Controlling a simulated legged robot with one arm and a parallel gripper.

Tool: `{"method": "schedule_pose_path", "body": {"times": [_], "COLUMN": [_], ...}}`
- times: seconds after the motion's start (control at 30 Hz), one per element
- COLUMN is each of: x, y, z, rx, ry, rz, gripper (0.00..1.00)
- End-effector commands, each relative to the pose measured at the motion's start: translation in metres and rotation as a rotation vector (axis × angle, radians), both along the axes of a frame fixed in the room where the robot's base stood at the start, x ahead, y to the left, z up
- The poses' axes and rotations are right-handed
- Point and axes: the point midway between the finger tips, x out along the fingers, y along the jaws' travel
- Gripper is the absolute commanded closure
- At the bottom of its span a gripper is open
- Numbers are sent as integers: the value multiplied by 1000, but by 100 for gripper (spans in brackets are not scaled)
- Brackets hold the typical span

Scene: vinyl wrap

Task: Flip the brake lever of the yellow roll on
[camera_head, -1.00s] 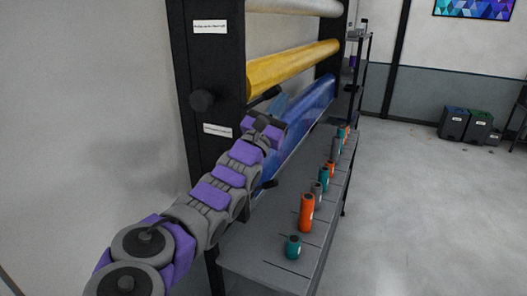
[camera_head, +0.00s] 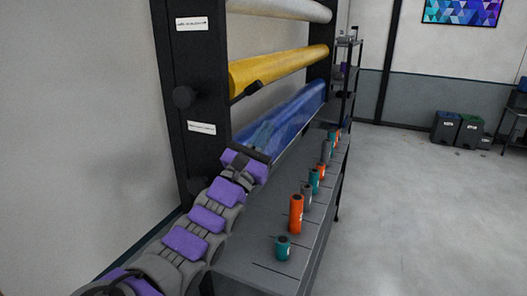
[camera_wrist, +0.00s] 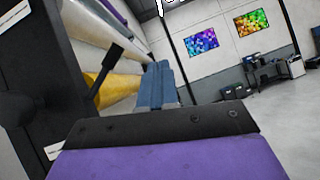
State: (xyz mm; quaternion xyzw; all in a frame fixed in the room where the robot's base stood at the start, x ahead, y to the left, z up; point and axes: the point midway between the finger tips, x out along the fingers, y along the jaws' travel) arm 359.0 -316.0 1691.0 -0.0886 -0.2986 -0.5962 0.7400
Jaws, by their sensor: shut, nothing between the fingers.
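The yellow roll (camera_head: 285,66) spans the black rack between the white roll above and the blue roll below. Its brake lever (camera_head: 246,93), a short black handle, sits at the roll's near end by the rack post and slants up to the right. In the wrist view the lever (camera_wrist: 107,70) stands tilted in front of the yellow roll (camera_wrist: 122,88), left of my fingers. My gripper (camera_head: 264,132) is below the lever, in front of the blue roll, and apart from the lever. Its blue-grey fingers (camera_wrist: 156,84) are shut and empty.
The blue roll (camera_head: 300,108) is close behind my fingers. The black rack post (camera_head: 190,90) with a round knob (camera_head: 184,97) stands to the left. A grey shelf (camera_head: 262,252) below holds several orange, teal and grey cylinders. Open floor lies to the right.

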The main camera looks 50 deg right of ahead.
Motion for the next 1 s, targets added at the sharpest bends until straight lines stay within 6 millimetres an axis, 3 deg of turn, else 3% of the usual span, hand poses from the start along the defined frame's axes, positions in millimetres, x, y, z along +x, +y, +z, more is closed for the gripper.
{"method": "schedule_pose_path", "body": {"times": [0.4, 1.0], "x": [-18, -20], "y": [25, 25], "z": [-17, -18], "rx": [0, 1], "ry": [0, 2], "rz": [1, -1], "gripper": [100, 100]}}
